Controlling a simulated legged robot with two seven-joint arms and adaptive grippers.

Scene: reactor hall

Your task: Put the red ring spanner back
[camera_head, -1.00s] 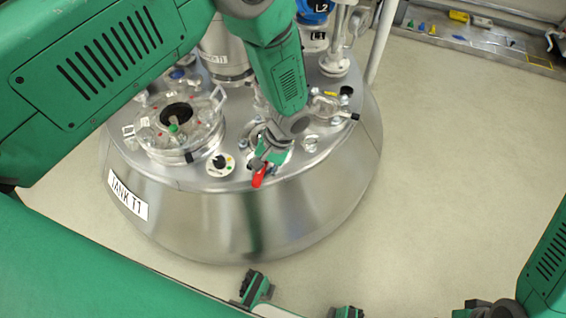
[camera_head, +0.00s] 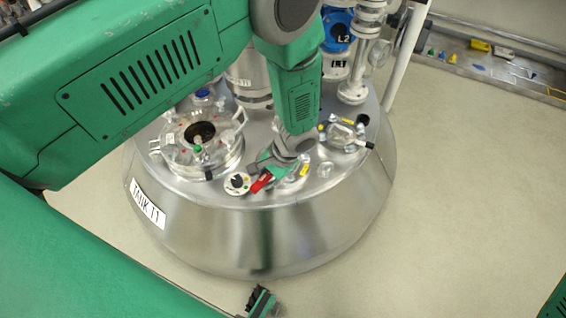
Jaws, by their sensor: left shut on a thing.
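The red ring spanner (camera_head: 262,183) shows as a short red piece at the jaws of my left gripper (camera_head: 272,168), which is shut on it. The rest of the spanner is hidden by the gripper. The left gripper is low over the front of the steel lid of tank T1 (camera_head: 225,192), just right of a small round dial (camera_head: 237,183). I cannot tell whether the spanner touches the lid.
A grey tool tray (camera_head: 510,70) with yellow and blue items lies on the floor at the upper right. A round hatch (camera_head: 200,143) and a clamped fitting (camera_head: 343,133) stand on the lid. Pipes (camera_head: 354,60) rise behind.

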